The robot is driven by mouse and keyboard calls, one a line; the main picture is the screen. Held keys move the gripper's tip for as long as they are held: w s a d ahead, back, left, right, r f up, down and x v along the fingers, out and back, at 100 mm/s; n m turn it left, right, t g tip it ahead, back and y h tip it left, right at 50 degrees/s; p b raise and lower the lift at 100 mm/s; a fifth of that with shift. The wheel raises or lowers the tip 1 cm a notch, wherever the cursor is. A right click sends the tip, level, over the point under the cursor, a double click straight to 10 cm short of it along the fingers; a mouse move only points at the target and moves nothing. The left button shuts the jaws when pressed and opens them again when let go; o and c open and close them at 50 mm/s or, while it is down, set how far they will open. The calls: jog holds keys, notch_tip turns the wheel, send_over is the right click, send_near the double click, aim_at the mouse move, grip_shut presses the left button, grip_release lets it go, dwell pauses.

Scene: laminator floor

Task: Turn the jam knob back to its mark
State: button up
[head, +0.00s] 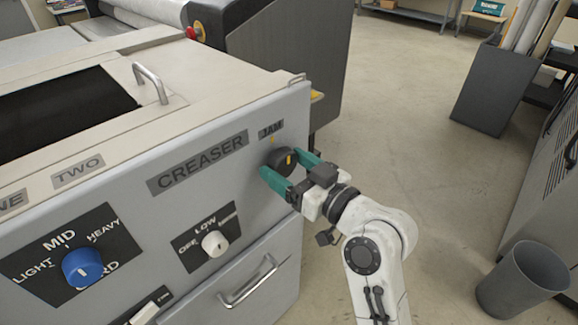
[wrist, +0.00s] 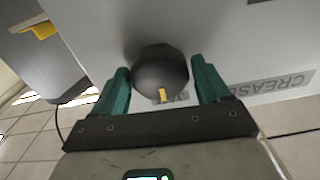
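The jam knob (head: 281,162) is black with a yellow pointer, on the creaser's grey front panel below the JAM label (head: 271,129). A small yellow mark (head: 273,140) is on the panel just above it. The pointer faces up and a little right of that mark in the head view. My gripper (head: 285,168) has its teal fingers on either side of the knob. In the wrist view my gripper (wrist: 160,78) also straddles the knob (wrist: 160,70); whether the fingers press on it is unclear. The mark is not visible there.
The white OFF-LOW knob (head: 215,243), blue LIGHT-HEAVY knob (head: 83,267) and drawer handle (head: 248,281) are on the same front. A grey bin (head: 522,280) stands at the right. The floor (head: 400,120) behind my arm is open.

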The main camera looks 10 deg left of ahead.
jog(key=c, duration=0.7)
jog(key=shift+f+b, duration=0.15)
jog(key=shift+b, duration=0.2)
jog(key=shift+n+b, duration=0.4)
jog(key=shift+b, duration=0.2)
jog(key=o, duration=1)
jog(key=shift+o, duration=0.2)
jog(key=shift+d, duration=0.1)
jog(key=b+v, duration=0.1)
jog(key=v, duration=0.9)
jog(key=shift+s+d, duration=0.25)
jog(key=shift+s, duration=0.05)
